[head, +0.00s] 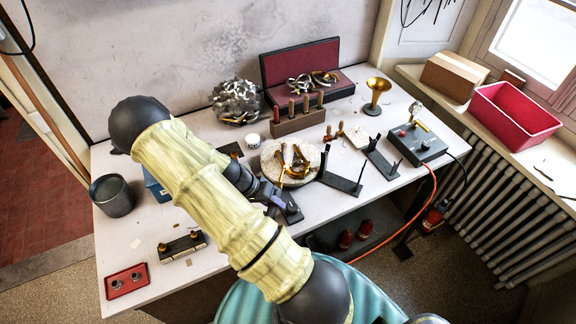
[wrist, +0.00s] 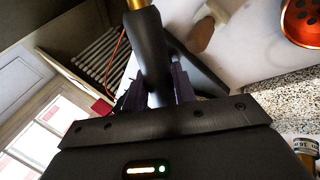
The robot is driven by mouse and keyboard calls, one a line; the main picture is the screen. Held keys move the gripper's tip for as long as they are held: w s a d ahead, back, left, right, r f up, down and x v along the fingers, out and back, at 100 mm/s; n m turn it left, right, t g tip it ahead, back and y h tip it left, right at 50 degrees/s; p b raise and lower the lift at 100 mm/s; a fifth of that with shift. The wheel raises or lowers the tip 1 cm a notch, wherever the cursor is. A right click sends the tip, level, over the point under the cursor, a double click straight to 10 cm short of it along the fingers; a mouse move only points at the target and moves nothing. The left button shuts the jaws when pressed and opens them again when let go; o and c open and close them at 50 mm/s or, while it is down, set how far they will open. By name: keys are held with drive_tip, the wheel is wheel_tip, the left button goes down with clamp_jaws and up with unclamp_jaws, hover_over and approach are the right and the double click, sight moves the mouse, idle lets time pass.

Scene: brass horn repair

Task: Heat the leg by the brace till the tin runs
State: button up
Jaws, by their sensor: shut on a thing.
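My gripper (head: 277,200) is in front of the round speckled pad (head: 270,172) on the bench. In the wrist view, its two fingers (wrist: 157,88) are shut on a dark round handle (wrist: 150,55) with a brass end (wrist: 138,4), which looks like a torch. I see no flame. Curved brass horn parts (head: 293,172) lie on the pad in the head view. Which piece is the leg and which the brace is too small to tell, as is the state of the tin. The held handle is mostly hidden by my arm in the head view.
Dark stands (head: 342,183) are right of the pad. A grey control box (head: 417,141) with an orange hose (head: 432,185) sits at the right. A wooden block with upright pieces (head: 298,122) and a brass bell (head: 376,92) stand behind. The bench's front left has some clear space.

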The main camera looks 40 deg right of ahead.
drive_tip(key=s+a+r+p, duration=0.3)
drive_tip(key=a+r+p, duration=0.1)
drive_tip(key=r+p, duration=0.4)
wheel_tip(320, 180, up, 2)
drive_tip(key=shift+s+a+r, duration=0.15)
drive_tip(key=shift+a+r, duration=0.05)
drive_tip(key=shift+a, duration=0.05)
